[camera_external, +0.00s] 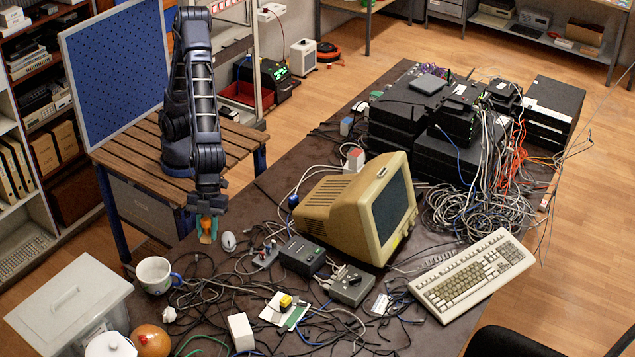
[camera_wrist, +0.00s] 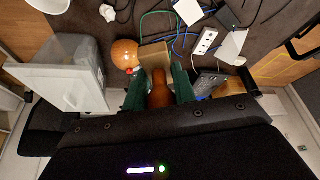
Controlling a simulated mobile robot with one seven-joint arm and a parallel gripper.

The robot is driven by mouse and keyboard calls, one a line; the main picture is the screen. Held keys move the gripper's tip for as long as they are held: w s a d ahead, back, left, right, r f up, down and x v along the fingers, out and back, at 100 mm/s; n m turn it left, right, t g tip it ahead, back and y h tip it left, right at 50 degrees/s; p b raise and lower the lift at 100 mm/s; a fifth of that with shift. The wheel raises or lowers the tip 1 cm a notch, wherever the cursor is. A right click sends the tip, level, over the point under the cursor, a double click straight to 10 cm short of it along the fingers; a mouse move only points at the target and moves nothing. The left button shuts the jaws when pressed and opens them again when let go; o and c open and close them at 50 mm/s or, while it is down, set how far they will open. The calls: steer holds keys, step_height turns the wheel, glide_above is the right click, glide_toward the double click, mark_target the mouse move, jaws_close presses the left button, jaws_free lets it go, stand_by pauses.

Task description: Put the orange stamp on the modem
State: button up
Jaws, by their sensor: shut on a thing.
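My gripper (camera_external: 207,229) is shut on the orange stamp (camera_external: 206,222), held over the near left part of the dark table beside the white mouse. In the wrist view, the stamp's orange-brown handle (camera_wrist: 160,92) stands between the two green fingers of my gripper (camera_wrist: 160,88); a tan block shows just beyond it. Two dark grey boxes (camera_external: 302,256) (camera_external: 351,285) lie among the cables right of my gripper. A stack of black network devices (camera_external: 425,110) stands at the back of the table. I cannot tell which of these is the modem.
A beige monitor (camera_external: 345,205) and a keyboard (camera_external: 474,274) take up the middle and right. A mug (camera_external: 155,275), a white mouse (camera_external: 228,241), an orange round pot (camera_external: 150,341) and a clear-lidded bin (camera_external: 65,295) are near my gripper. Loose cables cover much of the tabletop.

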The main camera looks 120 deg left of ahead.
steer(key=w+a+n+t, duration=0.1)
steer(key=w+a+n, duration=0.3)
steer(key=w+a, duration=1.25)
steer(key=w+a+n, duration=0.1)
steer(key=w+a, duration=0.2)
steer(key=a, duration=0.9)
steer(key=w+a+n+t+y, duration=0.1)
steer(key=w+a+n, duration=0.1)
steer(key=a, duration=1)
steer(key=w+a+n+y, duration=0.1)
steer(key=w+a, duration=0.3)
steer(key=a, duration=0.8)
steer(key=shift+a+r+n, duration=0.1)
steer(key=shift+a+n, duration=0.2)
steer(key=shift+n, duration=0.1)
steer(key=shift+n+t+y, duration=0.3)
steer(key=shift+n+y, duration=0.1)
steer(key=shift+n, duration=0.3)
steer(key=a, duration=1.1)
steer(key=s+a+n+y, duration=0.1)
steer(key=s+a+n, duration=0.15)
steer(key=a, duration=0.95)
steer(key=s+a+n, duration=0.1)
steer(key=s+a, duration=0.2)
steer(key=a, duration=0.8)
steer(key=shift+m, duration=0.25)
steer(key=f, duration=3.1)
steer(key=shift+w+d+f, duration=0.1)
steer(key=shift+w+f, duration=0.05)
steer(key=shift+w, duration=0.1)
